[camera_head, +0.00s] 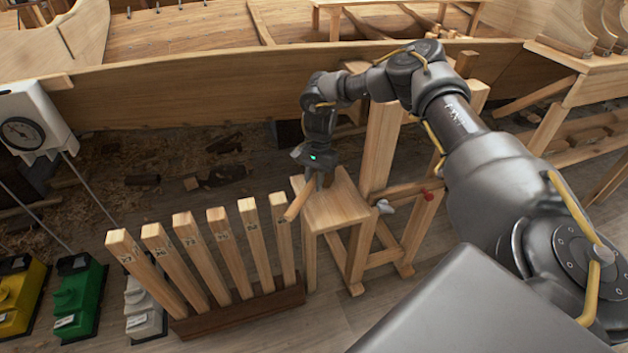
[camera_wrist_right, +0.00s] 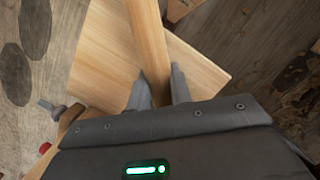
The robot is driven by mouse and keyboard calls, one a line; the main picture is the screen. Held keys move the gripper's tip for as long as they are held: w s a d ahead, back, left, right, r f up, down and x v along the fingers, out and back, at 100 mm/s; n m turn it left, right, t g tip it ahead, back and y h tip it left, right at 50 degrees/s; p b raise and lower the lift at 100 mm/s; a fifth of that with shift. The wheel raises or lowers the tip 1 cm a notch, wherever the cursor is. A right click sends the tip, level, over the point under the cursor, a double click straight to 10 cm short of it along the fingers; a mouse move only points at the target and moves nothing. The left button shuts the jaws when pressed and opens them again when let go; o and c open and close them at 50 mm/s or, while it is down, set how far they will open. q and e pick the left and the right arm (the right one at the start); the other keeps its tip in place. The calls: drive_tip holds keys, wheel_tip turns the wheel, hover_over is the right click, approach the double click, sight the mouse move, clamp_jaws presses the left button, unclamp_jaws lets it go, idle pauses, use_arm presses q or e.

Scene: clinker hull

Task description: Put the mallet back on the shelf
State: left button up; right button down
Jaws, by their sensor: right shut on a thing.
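My right gripper (camera_head: 312,186) is shut on a light wooden bar (camera_head: 297,205), which looks like the mallet's handle. The bar slants down to the lower left in the head view, above the left edge of a small wooden stand. In the right wrist view the bar (camera_wrist_right: 147,40) runs up from between the two fingers (camera_wrist_right: 158,88) and leaves the top edge. No mallet head can be made out. The flat top of the stand (camera_head: 338,207) lies just below and right of the gripper. I cannot tell which surface is the shelf. My left gripper is not in view.
A rack of several numbered upright wooden slats (camera_head: 232,255) stands close left of the stand. A wooden post (camera_head: 380,148) and a red-knobbed part (camera_head: 428,196) are to the right. A long hull plank (camera_head: 230,95) crosses behind. Shavings litter the floor.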

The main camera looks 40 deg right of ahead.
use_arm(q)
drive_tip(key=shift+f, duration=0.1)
use_arm(e)
drive_tip(key=shift+f, duration=0.2)
drive_tip(key=c, duration=1.2)
unclamp_jaws()
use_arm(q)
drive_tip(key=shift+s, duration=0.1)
use_arm(e)
drive_tip(key=v, duration=0.3)
drive_tip(key=shift+r, duration=0.2)
drive_tip(key=p+v, duration=0.1)
drive_tip(key=v, duration=0.5)
drive_tip(key=shift+r, duration=0.1)
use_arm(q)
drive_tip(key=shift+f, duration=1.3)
use_arm(e)
drive_tip(key=shift+d+r, duration=0.1)
drive_tip(key=shift+r, duration=0.55)
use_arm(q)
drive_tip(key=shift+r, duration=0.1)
use_arm(e)
drive_tip(key=shift+w, duration=0.1)
